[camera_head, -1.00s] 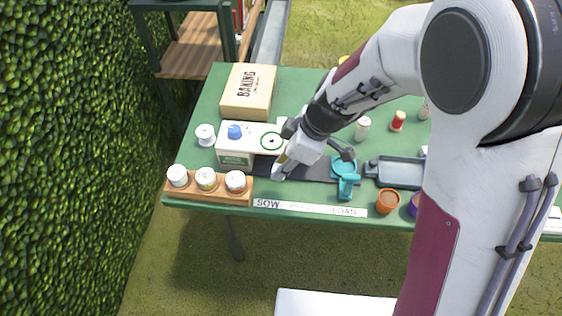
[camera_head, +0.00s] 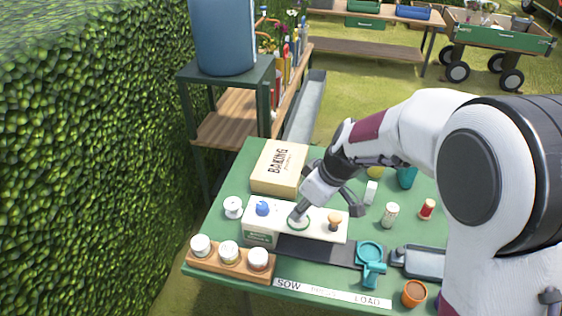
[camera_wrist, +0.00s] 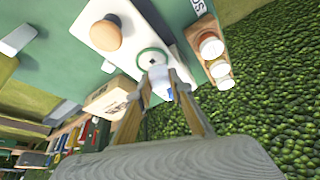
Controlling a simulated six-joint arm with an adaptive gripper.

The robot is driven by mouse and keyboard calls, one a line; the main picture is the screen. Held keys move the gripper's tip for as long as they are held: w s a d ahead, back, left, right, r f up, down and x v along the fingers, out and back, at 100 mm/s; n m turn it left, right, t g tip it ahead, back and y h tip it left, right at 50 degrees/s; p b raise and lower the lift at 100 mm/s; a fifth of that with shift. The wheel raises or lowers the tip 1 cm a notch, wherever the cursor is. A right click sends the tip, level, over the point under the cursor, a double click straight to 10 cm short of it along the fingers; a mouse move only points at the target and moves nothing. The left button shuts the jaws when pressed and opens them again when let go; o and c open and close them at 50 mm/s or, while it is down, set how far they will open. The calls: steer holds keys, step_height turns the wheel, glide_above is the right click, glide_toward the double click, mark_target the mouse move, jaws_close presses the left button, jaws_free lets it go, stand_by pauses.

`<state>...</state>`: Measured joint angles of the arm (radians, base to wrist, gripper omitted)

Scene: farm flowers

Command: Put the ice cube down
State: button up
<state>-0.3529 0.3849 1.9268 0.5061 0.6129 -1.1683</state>
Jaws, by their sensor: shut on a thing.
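My gripper (camera_head: 298,215) points down over the green ring (camera_head: 303,226) on top of the long white box (camera_head: 322,228). In the wrist view my gripper (camera_wrist: 162,80) is shut on a small pale, translucent piece, apparently the ice cube (camera_wrist: 158,74), close to the ring (camera_wrist: 141,56). Whether the cube touches the box top cannot be told. In the head view the cube is not clearly visible. The box also carries a blue knob (camera_head: 262,208) at its left end and a wooden knob (camera_head: 335,219) at its right.
A wooden rack with several white-lidded jars (camera_head: 229,252) is at front left. A black strip (camera_head: 315,250), a teal tool (camera_head: 371,257) and a grey tray (camera_head: 420,263) lie in front and right. A white spool (camera_head: 233,207) stands left.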

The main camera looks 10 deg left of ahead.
steer(key=w+a+r+m+t, duration=0.1)
steer(key=w+a+r+m, duration=0.1)
steer(key=w, duration=0.5)
steer(key=w+a+r+m, duration=0.1)
steer(key=w+a+r, duration=0.15)
steer(key=w, duration=0.45)
steer(key=m, duration=0.1)
glide_above(284, 173)
steer(key=s+d, duration=0.1)
steer(key=shift+d+f+h, duration=0.1)
steer(key=shift+f+h, duration=0.3)
steer(key=shift+f, duration=0.9)
steer(key=shift+f, duration=2.5)
steer(key=shift+f, duration=2.45)
steer(key=shift+f, duration=0.15)
